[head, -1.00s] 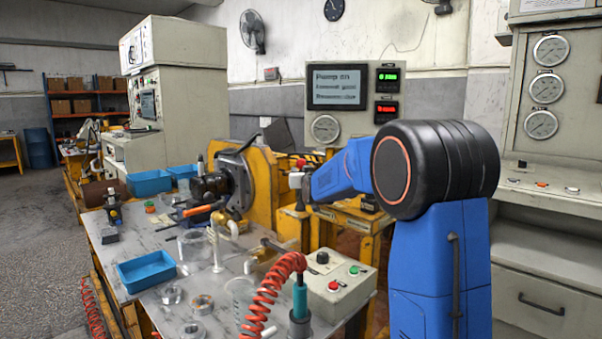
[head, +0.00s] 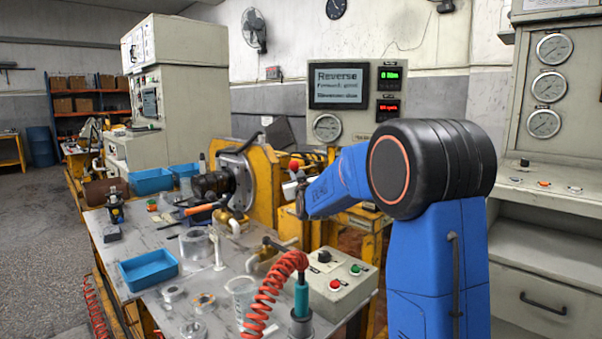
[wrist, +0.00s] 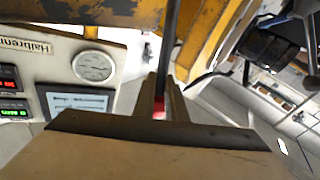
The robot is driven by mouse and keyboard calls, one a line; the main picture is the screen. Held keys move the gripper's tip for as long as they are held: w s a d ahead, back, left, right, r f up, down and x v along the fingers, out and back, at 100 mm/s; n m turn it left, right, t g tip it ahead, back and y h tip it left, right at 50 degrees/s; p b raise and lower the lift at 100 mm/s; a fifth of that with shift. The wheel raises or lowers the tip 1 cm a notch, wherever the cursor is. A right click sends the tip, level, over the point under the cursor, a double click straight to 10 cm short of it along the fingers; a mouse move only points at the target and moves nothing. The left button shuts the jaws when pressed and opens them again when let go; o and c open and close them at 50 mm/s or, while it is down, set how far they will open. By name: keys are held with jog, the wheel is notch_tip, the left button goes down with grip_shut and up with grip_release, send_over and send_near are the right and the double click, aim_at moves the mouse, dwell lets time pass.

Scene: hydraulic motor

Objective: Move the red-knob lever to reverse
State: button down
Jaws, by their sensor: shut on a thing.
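The lever's red knob (head: 293,164) shows in the head view just above my gripper (head: 292,188), beside the yellow motor stand. In the wrist view my gripper (wrist: 160,98) is shut on the lever, with a bit of red between the fingers. The lever's dark rod (wrist: 169,45) runs up the picture from the fingers. My arm hides the lever's base in the head view. The display screen (head: 338,85) reads "Reverse" on its top line; the smaller lines are hard to read.
The yellow motor stand (head: 262,180) is close to the left of my gripper. A grey box with buttons (head: 338,292) and a red coiled hose (head: 262,300) are at the front of the bench. Blue trays (head: 150,268) lie further left.

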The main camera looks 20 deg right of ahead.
jog(key=shift+s+a+f+n+t+y, duration=0.15)
jog(key=shift+s+a+n+t, duration=0.15)
jog(key=shift+a+n, duration=0.35)
jog(key=shift+s+a+f+n+t+y, duration=0.1)
jog(key=shift+s+a+n+t+y, duration=0.1)
jog(key=shift+a+n+t, duration=0.3)
jog(key=shift+a, duration=0.1)
jog(key=c, duration=1.8)
grip_release()
jog(key=shift+a, duration=0.1)
jog(key=v, duration=1.7)
jog(key=shift+s, duration=0.3)
